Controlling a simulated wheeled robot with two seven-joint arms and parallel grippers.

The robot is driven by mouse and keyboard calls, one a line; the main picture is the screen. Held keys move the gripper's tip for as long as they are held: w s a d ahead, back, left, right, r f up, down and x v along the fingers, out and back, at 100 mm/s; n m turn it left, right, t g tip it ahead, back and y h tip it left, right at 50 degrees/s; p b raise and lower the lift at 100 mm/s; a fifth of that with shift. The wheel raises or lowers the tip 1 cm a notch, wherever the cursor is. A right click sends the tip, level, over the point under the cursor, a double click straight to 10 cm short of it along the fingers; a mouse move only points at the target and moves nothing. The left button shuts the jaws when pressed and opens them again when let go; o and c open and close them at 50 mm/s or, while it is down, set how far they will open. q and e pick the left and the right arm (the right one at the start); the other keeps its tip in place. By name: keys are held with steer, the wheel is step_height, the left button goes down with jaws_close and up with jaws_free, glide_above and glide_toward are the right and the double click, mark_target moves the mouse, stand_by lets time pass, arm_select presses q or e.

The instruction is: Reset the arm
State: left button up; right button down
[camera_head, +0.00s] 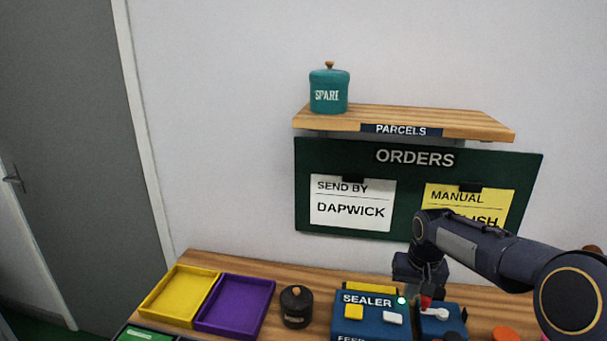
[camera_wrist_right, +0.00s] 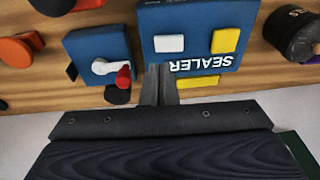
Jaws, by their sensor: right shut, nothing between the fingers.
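My right arm comes in from the right in the head view. Its gripper (camera_head: 428,292) points down over the bench beside the blue sealer (camera_head: 362,323). In the right wrist view the gripper (camera_wrist_right: 158,84) is shut, its fingers together and empty, near the edge of the sealer (camera_wrist_right: 190,30). A blue unit with a red-tipped lever (camera_wrist_right: 100,62) stands beside the sealer, and it also shows in the head view (camera_head: 455,322), partly behind the gripper. I cannot tell whether the fingertips touch anything. My left gripper is not in view.
A yellow tray (camera_head: 180,293) and a purple tray (camera_head: 235,304) lie on the bench's left, with a dark lidded jar (camera_head: 296,307) beside them. The orders board (camera_head: 405,160) hangs behind, under a shelf (camera_head: 470,124) holding a teal jar (camera_head: 328,92). My arm partly covers the yellow card (camera_head: 465,204).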

steer(key=s+a+r+t+y, duration=0.1)
steer(key=s+a+r+y, duration=0.15)
steer(key=s, duration=0.95)
steer(key=s+a+r+t+y, duration=0.15)
steer(key=s+r, duration=0.25)
steer(key=s, duration=0.7)
steer(key=s+a+f+n+t, duration=0.1)
steer(key=s+a+f, duration=0.2)
steer(key=s, duration=0.5)
steer(key=shift+s+a, duration=0.2)
